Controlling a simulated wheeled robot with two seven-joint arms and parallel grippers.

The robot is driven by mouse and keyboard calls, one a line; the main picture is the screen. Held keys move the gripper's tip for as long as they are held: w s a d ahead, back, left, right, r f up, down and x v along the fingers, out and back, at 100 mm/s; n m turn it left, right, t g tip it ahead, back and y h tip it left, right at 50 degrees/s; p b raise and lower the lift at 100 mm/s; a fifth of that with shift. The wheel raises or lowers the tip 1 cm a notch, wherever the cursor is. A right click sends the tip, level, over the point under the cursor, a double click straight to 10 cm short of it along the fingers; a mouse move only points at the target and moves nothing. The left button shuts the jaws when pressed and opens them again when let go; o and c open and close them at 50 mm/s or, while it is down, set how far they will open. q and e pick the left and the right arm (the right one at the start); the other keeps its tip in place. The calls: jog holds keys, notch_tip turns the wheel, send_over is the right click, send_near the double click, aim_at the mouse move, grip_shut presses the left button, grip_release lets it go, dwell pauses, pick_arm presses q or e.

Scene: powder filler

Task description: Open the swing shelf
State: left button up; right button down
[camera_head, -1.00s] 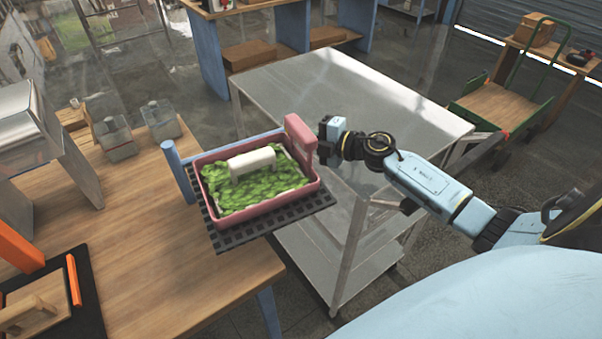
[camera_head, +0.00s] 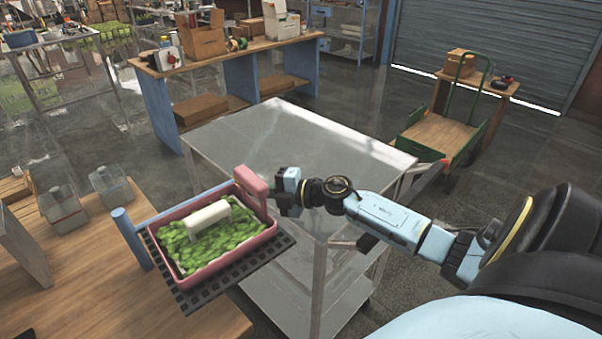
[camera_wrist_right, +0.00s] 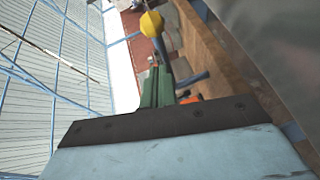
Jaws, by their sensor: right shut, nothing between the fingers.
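The swing shelf is a black grid platform (camera_head: 262,264) on a blue arm and upright blue post (camera_head: 130,238) at the edge of the wooden table. It reaches out past that edge toward the metal cart. On it sits a pink tray (camera_head: 197,277) with green leaf-like contents and a white handle-shaped piece (camera_head: 208,216). A pink upright block (camera_head: 250,186) stands at the tray's right back corner. My right gripper (camera_head: 284,191) is shut and empty, just right of this block; I cannot tell whether they touch. My left gripper is out of view.
A grey metal cart (camera_head: 300,140) stands right beside the shelf, its top bare, under my right arm. The wooden table (camera_head: 95,300) at left holds clear containers (camera_head: 112,187). A workbench (camera_head: 235,50) and a green hand truck (camera_head: 440,135) stand farther back.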

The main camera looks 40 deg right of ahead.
jog(key=b+v, duration=0.1)
jog(key=v, duration=0.7)
jog(key=shift+s+d, duration=0.2)
jog(key=shift+s, duration=0.15)
jog(key=shift+s+d+r, duration=0.1)
jog(key=shift+s+d, duration=0.2)
jog(key=shift+s, duration=0.15)
